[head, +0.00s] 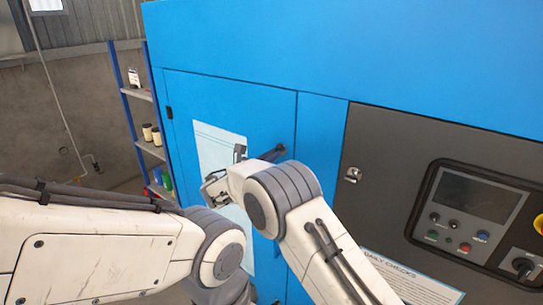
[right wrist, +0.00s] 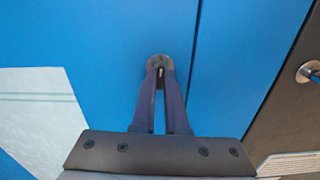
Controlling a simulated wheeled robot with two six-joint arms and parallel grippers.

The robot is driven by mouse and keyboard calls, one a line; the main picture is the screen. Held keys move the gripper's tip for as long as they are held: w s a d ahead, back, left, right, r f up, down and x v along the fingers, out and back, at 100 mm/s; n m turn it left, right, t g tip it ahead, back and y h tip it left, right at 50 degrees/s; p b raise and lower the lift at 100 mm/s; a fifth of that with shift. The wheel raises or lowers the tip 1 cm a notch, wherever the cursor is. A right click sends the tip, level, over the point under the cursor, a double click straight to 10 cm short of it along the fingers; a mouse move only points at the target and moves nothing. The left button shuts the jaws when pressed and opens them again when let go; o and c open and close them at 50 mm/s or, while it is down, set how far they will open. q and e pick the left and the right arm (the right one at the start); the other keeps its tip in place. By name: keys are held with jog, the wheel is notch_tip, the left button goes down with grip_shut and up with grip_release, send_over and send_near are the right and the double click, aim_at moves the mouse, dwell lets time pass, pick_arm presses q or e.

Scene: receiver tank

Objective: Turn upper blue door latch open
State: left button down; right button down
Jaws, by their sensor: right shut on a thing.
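The blue door (head: 225,110) of the cabinet is shut, with a pale sheet (head: 207,140) on it. The upper latch (right wrist: 159,62) is a small round grey fitting with a dark slot near the door's right edge. My right gripper (right wrist: 160,75) is shut on the latch, its two dark fingers pinching it from either side. In the head view the right gripper (head: 274,153) reaches the door near its right edge, and its fingertips mostly hide the latch. My left arm comes in from the left, but its gripper is out of the picture.
A dark control panel (head: 480,200) with a screen, buttons and a silver lock (head: 353,174) stands right of the door. A shelf (head: 150,147) with cans is at the left. My left forearm crosses the lower left, close to my right arm.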

jog(key=shift+n, duration=0.5)
jog(key=c, duration=0.9)
grip_release()
jog(key=shift+c, duration=0.2)
